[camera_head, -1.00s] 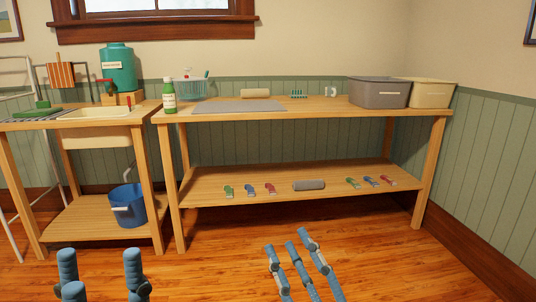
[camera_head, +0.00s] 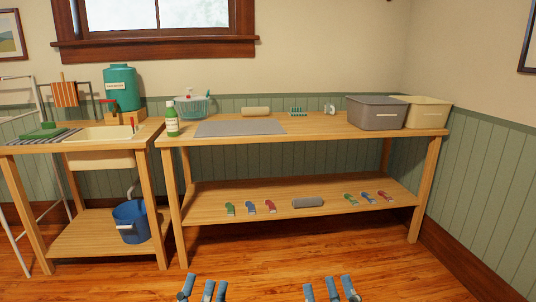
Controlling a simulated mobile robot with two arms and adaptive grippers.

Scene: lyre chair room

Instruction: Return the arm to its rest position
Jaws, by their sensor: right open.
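My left gripper (camera_head: 203,290) shows only as blue fingertips at the bottom edge, left of the middle. Its fingers are spread, with nothing seen between them. My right gripper (camera_head: 330,289) shows at the bottom edge, right of the middle, with its fingers apart and empty. Both are over the wooden floor in the picture, in front of the workbench and apart from it. The rest of both arms is out of view.
A wooden workbench (camera_head: 350,126) with a lower shelf (camera_head: 230,190) stands ahead. It bears a grey bin (camera_head: 376,115), a cream bin (camera_head: 428,115), a grey mat (camera_head: 240,128) and a green bottle (camera_head: 172,122). A sink stand (camera_head: 100,158) with a blue bucket (camera_head: 131,222) is at left. The floor (camera_head: 400,270) in front is clear.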

